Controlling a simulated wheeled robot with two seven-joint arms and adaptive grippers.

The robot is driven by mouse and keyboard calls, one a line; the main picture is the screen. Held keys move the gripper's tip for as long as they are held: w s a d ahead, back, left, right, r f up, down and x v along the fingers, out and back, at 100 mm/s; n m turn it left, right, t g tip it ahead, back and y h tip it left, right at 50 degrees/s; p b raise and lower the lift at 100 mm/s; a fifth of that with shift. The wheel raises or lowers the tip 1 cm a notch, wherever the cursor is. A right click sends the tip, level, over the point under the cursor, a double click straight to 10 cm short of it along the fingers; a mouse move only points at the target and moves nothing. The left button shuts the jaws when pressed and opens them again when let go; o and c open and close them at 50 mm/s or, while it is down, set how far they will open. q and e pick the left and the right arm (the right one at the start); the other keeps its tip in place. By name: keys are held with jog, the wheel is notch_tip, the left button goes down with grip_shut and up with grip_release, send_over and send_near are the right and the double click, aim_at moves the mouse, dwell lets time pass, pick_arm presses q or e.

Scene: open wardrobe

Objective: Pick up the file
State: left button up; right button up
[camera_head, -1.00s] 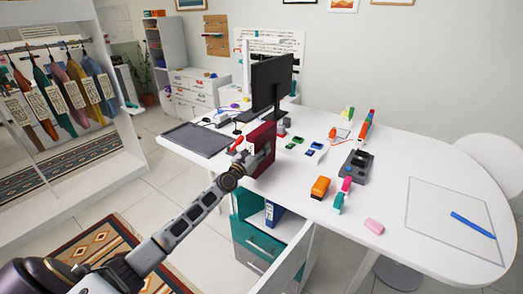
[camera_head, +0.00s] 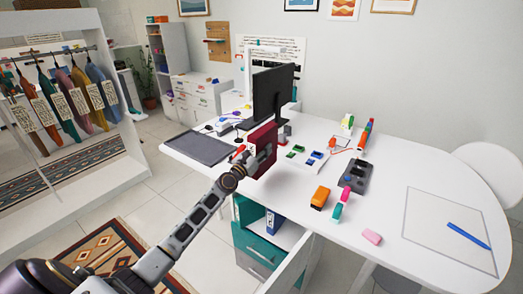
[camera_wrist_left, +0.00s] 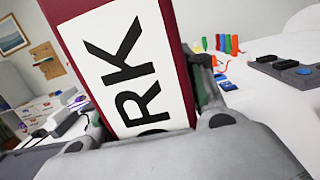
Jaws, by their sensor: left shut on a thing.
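The file is a dark red binder (camera_head: 263,140) with a white label. In the head view it is upright above the near edge of the white desk, left of centre. My left gripper (camera_head: 262,158) is shut on it. In the left wrist view the file (camera_wrist_left: 178,50) fills the middle, tilted, with large black letters "RK" on its white label, between the gripper's fingers (camera_wrist_left: 150,130). My right gripper is not in view.
The white desk (camera_head: 385,205) holds a black monitor (camera_head: 272,92), a dark mat (camera_head: 200,147), a grey device (camera_head: 357,175), staplers and a pink eraser (camera_head: 372,236). An open teal cabinet (camera_head: 258,243) with a blue binder (camera_head: 272,222) is below. A clothes rack stands left.

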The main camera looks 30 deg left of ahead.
aim_at(261, 137)
pick_arm(q)
notch_tip(261, 137, up, 2)
jog(key=shift+p, duration=0.55)
jog(key=shift+r+p, duration=0.8)
jog(key=shift+r, duration=0.1)
jog(key=shift+r+p, duration=0.6)
jog(key=shift+r, duration=0.2)
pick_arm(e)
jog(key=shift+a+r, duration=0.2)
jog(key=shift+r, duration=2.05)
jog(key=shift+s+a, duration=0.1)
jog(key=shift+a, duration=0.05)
